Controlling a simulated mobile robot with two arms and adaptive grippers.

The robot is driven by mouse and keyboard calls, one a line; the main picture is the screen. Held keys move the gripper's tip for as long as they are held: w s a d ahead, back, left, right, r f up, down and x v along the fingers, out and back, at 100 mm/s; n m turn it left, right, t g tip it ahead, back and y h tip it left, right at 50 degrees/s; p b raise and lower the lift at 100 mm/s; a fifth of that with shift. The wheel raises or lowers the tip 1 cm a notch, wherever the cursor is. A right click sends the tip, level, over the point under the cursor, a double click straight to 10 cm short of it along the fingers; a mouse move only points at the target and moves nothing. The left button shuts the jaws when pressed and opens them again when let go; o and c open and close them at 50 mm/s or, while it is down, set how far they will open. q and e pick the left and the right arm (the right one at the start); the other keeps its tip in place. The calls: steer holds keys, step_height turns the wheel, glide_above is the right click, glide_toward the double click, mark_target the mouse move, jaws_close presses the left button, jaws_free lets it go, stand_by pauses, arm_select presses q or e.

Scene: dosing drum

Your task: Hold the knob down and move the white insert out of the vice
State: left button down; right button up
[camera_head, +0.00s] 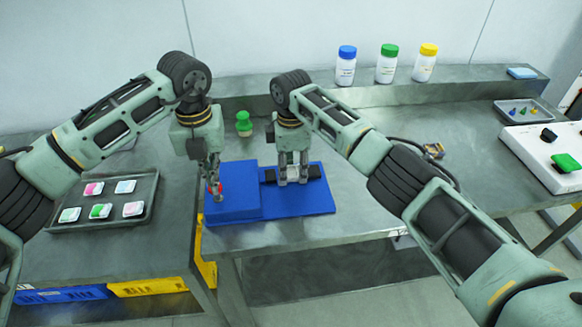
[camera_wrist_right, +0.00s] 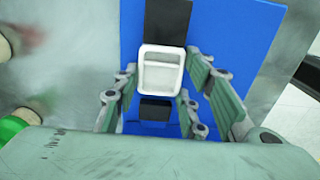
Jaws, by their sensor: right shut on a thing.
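The blue vice base (camera_head: 315,202) stands on the metal table, with a raised blue block at its left and black jaws (camera_head: 268,175) at its right. My left gripper (camera_head: 215,192) points down at the front of the block, at a small red part that looks like the knob. The fingers partly hide it, and their opening is unclear. My right gripper (camera_head: 293,180) points down at the jaws. In the right wrist view the white insert (camera_wrist_right: 161,78) lies between its fingers, over the black jaws (camera_wrist_right: 167,20). The right gripper is shut on the insert.
A grey tray (camera_head: 150,188) with several small coloured-and-white pieces lies at left. A green-capped item (camera_head: 244,124) stands behind the vice. Bottles with blue (camera_head: 346,65), green (camera_head: 387,64) and yellow (camera_head: 425,63) caps stand on the back ledge. The table right of the vice is mostly clear.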

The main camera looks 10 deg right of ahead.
arm_select(q)
steer(key=shift+f, duration=0.8)
steer(key=shift+s, duration=0.1)
arm_select(e)
steer(key=shift+r, duration=2.95)
arm_select(q)
steer(key=shift+r, duration=3.55)
steer(key=shift+r, duration=0.5)
step_height(320, 180, up, 4)
steer(key=shift+r, duration=0.1)
